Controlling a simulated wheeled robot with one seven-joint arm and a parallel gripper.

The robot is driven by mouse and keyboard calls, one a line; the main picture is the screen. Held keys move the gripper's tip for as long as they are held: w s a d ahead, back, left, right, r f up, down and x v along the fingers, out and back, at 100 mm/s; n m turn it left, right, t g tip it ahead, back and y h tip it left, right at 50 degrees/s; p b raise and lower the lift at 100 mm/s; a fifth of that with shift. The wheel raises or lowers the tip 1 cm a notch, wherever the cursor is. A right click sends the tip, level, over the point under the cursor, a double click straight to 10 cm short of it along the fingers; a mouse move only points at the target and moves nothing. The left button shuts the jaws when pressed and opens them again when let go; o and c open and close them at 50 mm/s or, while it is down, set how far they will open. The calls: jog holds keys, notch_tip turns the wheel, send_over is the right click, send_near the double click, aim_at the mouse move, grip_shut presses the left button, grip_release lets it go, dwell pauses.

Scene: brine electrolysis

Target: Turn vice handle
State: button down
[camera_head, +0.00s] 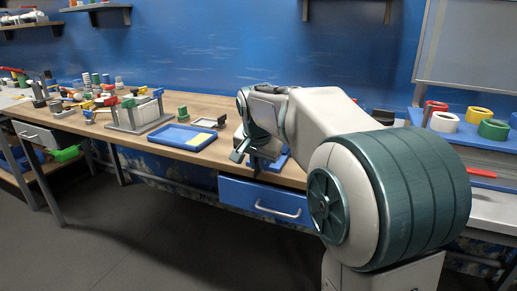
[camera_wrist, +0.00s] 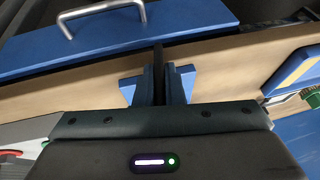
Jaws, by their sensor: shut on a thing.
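In the wrist view the two dark fingers of my gripper (camera_wrist: 160,88) are closed on a thin dark bar, the vice handle (camera_wrist: 158,56). The bar sticks out past the fingertips toward the bench's front edge. Blue parts of the vice (camera_wrist: 187,79) show on both sides of the fingers; the rest is hidden behind my gripper. In the head view my gripper (camera_head: 249,158) is at the bench's front edge, with a little of the blue vice (camera_head: 281,162) visible beside it. My arm hides most of the vice there.
A blue drawer (camera_head: 265,203) with a silver handle is just below the bench edge, and it also shows in the wrist view (camera_wrist: 130,22). A blue tray (camera_head: 181,137) lies on the wooden bench to the left. Coloured tape rolls (camera_head: 444,121) stand at the right.

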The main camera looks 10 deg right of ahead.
jog(key=g+h+p, duration=0.1)
jog(key=p, duration=0.1)
jog(key=g+h+p, duration=0.1)
jog(key=p, duration=0.1)
jog(key=shift+a+r+n+h+p, duration=0.1)
jog(key=shift+r+n+h+p, duration=0.25)
jog(key=shift+n+h+p, duration=0.05)
jog(key=g+h+p, duration=0.1)
jog(key=p, duration=0.1)
jog(key=n+g+h+p, duration=0.1)
jog(key=h+p, duration=0.1)
jog(key=shift+w+a+f+h+p, duration=0.1)
jog(key=shift+f+h+p, duration=0.05)
jog(key=shift+h+p, duration=0.2)
jog(key=g+h+p, duration=0.1)
jog(key=h+p, duration=0.1)
jog(key=shift+f+n+g+h+p, duration=0.1)
jog(key=shift+n+g+h+p, duration=0.2)
jog(key=shift+g+h+p, duration=0.1)
jog(key=shift+f+n+g+h+p, duration=0.15)
jog(key=shift+n+g+h+p, duration=0.25)
jog(key=shift+g+h+p, duration=0.6)
jog(key=shift+t+h, duration=0.3)
jog(key=shift+h, duration=0.15)
jog(key=c, duration=1.5)
grip_release()
jog(key=v, duration=1.3)
jog(key=shift+w+a, duration=0.15)
jog(key=shift+a, duration=0.15)
